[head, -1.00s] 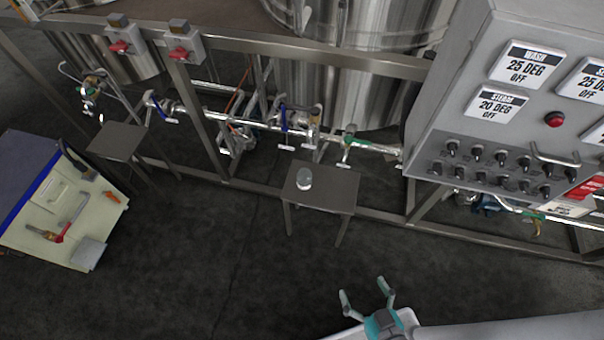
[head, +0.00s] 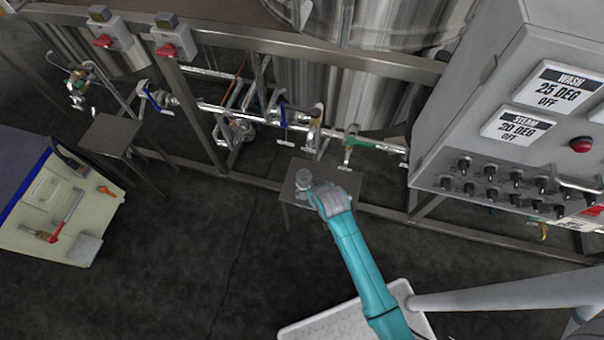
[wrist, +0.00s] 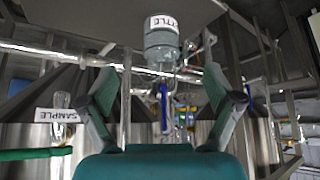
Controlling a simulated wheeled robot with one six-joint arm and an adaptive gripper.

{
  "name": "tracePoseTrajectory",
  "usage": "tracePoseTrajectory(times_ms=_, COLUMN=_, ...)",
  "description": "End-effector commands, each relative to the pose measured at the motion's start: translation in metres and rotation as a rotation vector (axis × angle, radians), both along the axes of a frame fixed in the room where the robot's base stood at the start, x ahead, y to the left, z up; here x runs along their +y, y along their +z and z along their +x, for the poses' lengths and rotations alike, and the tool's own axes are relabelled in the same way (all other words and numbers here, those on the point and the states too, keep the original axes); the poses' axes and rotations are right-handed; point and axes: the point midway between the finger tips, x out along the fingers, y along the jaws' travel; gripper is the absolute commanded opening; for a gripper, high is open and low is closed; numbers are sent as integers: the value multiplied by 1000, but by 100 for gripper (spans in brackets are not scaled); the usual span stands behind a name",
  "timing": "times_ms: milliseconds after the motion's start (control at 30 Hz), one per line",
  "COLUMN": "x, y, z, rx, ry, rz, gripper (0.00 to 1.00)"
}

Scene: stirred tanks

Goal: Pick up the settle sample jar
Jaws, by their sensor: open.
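A small clear jar (head: 303,180) stands on a small grey table (head: 291,195) in the head view. In the wrist view, which looks upside down, the jar (wrist: 161,50) is at the top centre against the tabletop (wrist: 95,14), with a white label partly reading "TTLE". My gripper (head: 314,192) reaches over the table, just right of the jar and close to it. In the wrist view my gripper (wrist: 162,78) is open, its two fingers apart and the jar beyond the gap between them. Nothing is held.
Behind the table run a steel frame (head: 235,180) and a pipe with valves (head: 284,118). A control box (head: 540,110) is at right. Another small table (head: 112,134) and a tool cart (head: 55,205) are at left. The wrist view shows a "SAMPLE" label (wrist: 57,115).

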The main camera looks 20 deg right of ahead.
Motion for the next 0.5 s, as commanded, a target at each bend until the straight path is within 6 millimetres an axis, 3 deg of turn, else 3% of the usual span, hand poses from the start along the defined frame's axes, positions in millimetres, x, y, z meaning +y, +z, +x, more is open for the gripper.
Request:
tracePoseTrajectory(times_ms=167, x=0, y=0, z=17, rx=28, ry=-3, rz=0, gripper=90)
tracePoseTrajectory(times_ms=500, x=-1, y=-36, z=42, rx=30, ry=-3, rz=0, gripper=90)
